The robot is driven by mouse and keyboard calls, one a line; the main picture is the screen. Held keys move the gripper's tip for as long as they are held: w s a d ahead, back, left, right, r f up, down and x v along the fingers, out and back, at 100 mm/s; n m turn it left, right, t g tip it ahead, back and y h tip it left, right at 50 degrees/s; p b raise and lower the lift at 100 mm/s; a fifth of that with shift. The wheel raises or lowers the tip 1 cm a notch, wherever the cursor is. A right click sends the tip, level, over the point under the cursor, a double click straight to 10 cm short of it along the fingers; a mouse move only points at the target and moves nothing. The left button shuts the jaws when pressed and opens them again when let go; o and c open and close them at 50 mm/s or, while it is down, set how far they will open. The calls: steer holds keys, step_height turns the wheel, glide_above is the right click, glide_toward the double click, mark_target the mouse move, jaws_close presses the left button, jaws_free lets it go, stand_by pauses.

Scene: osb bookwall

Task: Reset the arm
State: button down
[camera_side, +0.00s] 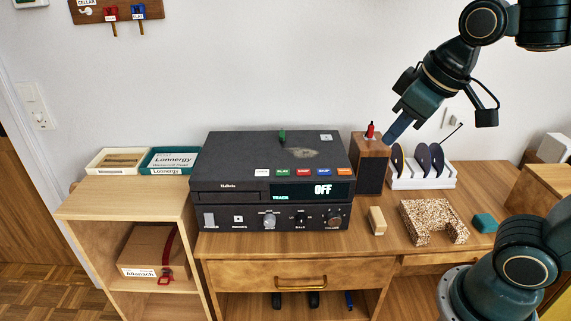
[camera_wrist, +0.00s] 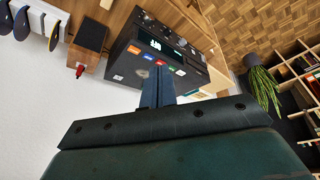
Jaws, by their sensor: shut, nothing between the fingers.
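My gripper (camera_side: 399,127) is raised in the air, in front of the wall and near the wooden speaker-like box with a red top piece. Its fingers point down and left in the side view. The fingers also show in the wrist view (camera_wrist: 158,82), pressed together with nothing between them. The black Hallwin video deck (camera_side: 272,178) stands to the left on the desk, its display reading OFF. It also shows in the wrist view (camera_wrist: 165,50), beyond the fingers. I cannot tell the exact gap between the fingertips and the box.
The wooden box (camera_side: 370,165) and a white rack (camera_side: 422,183) with dark discs stand close to the gripper. A cork-like arch (camera_side: 433,220), a small pale block (camera_side: 377,220) and a teal block (camera_side: 484,223) lie on the desk. Two trays (camera_side: 117,161) sit at left.

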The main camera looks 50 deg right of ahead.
steer(key=s+f+m, duration=0.1)
steer(key=s+f, duration=0.2)
steer(key=s, duration=0.3)
steer(key=shift+s, duration=0.3)
